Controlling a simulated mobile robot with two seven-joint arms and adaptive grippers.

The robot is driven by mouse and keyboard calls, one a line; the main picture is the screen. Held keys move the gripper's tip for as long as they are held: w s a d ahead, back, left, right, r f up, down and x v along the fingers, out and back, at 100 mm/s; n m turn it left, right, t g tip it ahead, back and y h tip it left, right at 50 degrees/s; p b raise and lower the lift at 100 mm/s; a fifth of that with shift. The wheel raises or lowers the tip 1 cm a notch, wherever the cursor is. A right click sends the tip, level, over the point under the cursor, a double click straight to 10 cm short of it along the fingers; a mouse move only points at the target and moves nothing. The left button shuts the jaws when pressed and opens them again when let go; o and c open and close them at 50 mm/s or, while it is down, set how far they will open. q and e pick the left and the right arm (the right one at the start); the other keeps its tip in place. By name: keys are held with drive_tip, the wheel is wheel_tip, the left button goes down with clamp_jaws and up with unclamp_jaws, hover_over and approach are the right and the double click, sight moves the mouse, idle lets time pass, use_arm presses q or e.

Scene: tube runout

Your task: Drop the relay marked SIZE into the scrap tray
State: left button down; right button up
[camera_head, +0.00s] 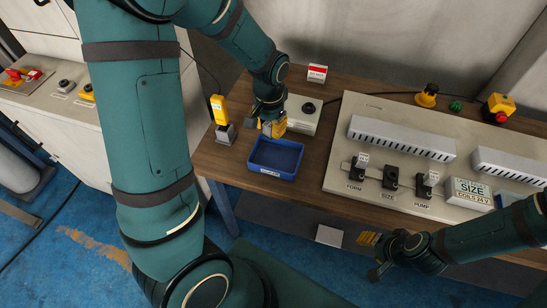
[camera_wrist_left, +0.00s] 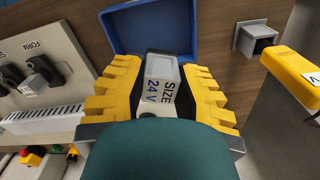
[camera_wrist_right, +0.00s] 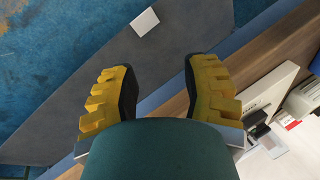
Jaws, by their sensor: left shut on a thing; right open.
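My left gripper (camera_head: 272,128) is shut on the relay, which is pale with a label reading SIZE 24 V (camera_wrist_left: 163,80) in the left wrist view. In the head view the fingers mostly hide the relay. The gripper is at the far edge of the blue scrap tray (camera_head: 275,170), above table level. The tray also shows just beyond the relay in the left wrist view (camera_wrist_left: 120,28) and looks empty. My right gripper (camera_head: 372,255) is open and empty, low in front of the table; its fingers show apart in the right wrist view (camera_wrist_right: 160,95).
A beige panel (camera_head: 345,130) carries the FORM relay (camera_head: 360,166), the bare black SIZE socket (camera_head: 390,178) and the PUMP relay (camera_head: 427,184). A SIZE coil 24 V sign (camera_head: 469,193) stands at right. A yellow device (camera_head: 220,110) in a grey holder is left of the tray.

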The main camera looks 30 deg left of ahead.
use_arm(q)
wheel_tip(320, 180, down, 6)
drive_tip(key=b, duration=0.4)
drive_tip(key=shift+b, duration=0.4)
drive_tip(key=c, duration=0.7)
unclamp_jaws()
drive_tip(key=shift+c, duration=0.2)
wheel_tip(320, 180, up, 12)
drive_tip(key=shift+r, duration=0.1)
